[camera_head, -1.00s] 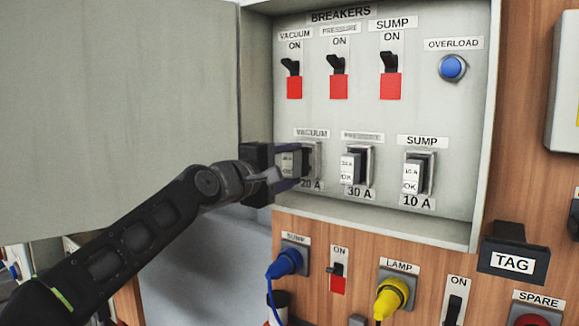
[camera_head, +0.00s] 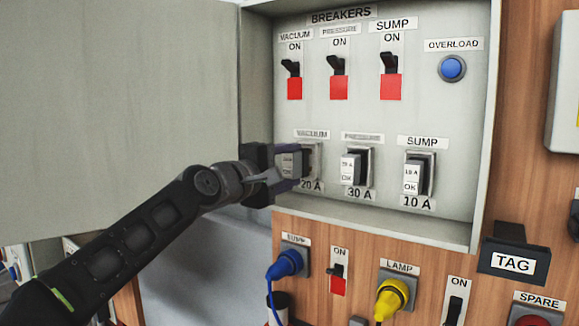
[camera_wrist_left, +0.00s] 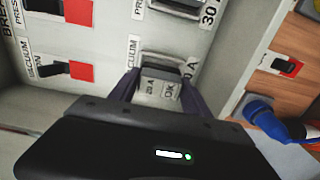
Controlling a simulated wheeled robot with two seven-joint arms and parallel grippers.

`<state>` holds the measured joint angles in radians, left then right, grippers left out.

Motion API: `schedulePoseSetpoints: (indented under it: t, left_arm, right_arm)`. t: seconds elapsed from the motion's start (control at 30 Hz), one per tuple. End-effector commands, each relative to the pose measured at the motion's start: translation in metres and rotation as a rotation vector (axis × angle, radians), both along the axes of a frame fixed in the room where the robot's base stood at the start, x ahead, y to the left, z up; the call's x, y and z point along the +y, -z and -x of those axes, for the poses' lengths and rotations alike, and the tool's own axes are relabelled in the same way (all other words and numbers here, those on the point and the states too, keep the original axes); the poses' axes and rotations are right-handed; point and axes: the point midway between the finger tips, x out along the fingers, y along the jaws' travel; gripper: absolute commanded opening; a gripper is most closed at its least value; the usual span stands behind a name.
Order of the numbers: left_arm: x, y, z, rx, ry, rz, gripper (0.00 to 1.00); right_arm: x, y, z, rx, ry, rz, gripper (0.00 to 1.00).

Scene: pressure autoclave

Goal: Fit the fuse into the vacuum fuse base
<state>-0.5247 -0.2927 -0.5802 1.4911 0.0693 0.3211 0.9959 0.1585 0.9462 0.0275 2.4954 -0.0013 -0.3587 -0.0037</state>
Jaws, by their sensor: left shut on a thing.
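The fuse (camera_head: 290,163) is a dark block with a pale label, held at the vacuum fuse base (camera_head: 314,160) under the VACUUM label and above "20 A". My left gripper (camera_head: 284,165) is shut on the fuse in front of that base. In the left wrist view the fuse (camera_wrist_left: 160,86) shows its "20 A OK" label between the two fingers, with the base (camera_wrist_left: 163,62) right behind it. The fuse looks in line with the base; whether it is fully seated I cannot tell. My right gripper is not in view.
The pressure fuse (camera_head: 351,168) and sump fuse (camera_head: 412,178) sit in their bases to the right. Breaker switches (camera_head: 338,75) are above. The open cabinet door (camera_head: 120,110) stands left. Below are a blue plug (camera_head: 287,262) and a yellow plug (camera_head: 391,298).

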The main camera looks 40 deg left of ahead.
Motion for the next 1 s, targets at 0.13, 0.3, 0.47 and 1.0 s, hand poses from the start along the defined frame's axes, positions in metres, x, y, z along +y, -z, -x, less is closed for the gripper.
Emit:
schedulePoseSetpoints:
  t: [0.13, 0.3, 0.47, 1.0]
  left_arm:
    - [0.0, 0.0, 0.0, -0.001, 0.0, 0.001, 0.13]
    - [0.0, 0.0, 0.0, -0.001, 0.0, 0.0, 0.13]
    - [0.0, 0.0, 0.0, -0.001, 0.0, 0.0, 0.13]
    - [0.0, 0.0, -0.01, 0.0, 0.001, 0.003, 0.13]
  right_arm:
    - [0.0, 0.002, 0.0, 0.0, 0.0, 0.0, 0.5]
    - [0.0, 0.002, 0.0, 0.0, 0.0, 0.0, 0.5]
    - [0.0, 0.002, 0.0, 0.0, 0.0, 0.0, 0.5]
    - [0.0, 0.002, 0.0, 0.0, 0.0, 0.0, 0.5]
